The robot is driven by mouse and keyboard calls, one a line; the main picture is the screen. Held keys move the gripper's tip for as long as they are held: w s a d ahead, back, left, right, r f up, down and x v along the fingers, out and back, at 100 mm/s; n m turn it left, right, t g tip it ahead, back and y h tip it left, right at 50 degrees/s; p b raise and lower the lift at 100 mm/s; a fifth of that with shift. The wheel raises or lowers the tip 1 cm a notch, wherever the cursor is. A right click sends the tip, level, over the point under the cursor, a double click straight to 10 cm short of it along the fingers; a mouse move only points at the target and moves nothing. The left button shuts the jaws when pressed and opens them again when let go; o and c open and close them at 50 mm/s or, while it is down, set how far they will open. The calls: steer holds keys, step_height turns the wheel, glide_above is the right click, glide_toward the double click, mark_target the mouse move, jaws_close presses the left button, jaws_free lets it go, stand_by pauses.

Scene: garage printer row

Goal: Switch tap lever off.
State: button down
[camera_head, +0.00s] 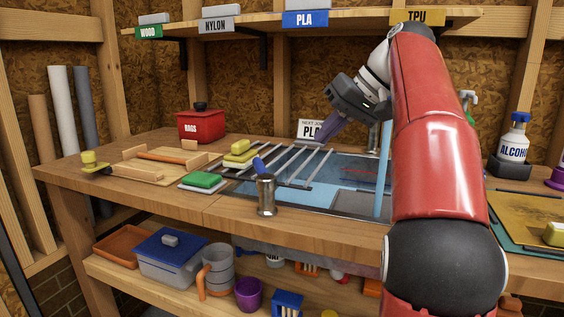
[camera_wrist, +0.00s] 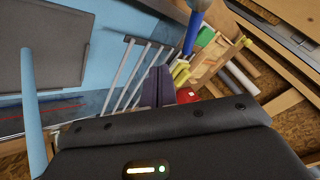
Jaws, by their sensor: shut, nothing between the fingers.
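The tap is mostly hidden behind my arm in the head view. A grey metal upright (camera_head: 373,137) beside my gripper may be part of it, and I cannot make out the lever. A pale blue column (camera_head: 384,180), which looks like running water, stands over the sink (camera_head: 345,203); it also shows at the left of the wrist view (camera_wrist: 34,115). My gripper (camera_head: 322,132) reaches left and down above the back of the sink, its purple fingers together and empty. In the wrist view the fingers (camera_wrist: 157,86) point toward the drying rack. I see no contact with the tap.
A metal rack (camera_head: 306,166) spans the sink's left side. Sponges (camera_head: 238,153), a red rags box (camera_head: 201,126) and a wooden board are left; an alcohol bottle (camera_head: 515,140) is right. A shelf hangs above.

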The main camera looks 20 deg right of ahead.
mark_target(262, 172)
steer(key=shift+f, duration=0.1)
steer(key=w+a+f+b, duration=0.1)
steer(key=w+a+f, duration=0.3)
steer(key=a, duration=0.5)
step_height(262, 172, down, 3)
steer(key=shift+r, duration=0.15)
steer(key=shift+d+b, duration=0.1)
steer(key=shift+b, duration=0.2)
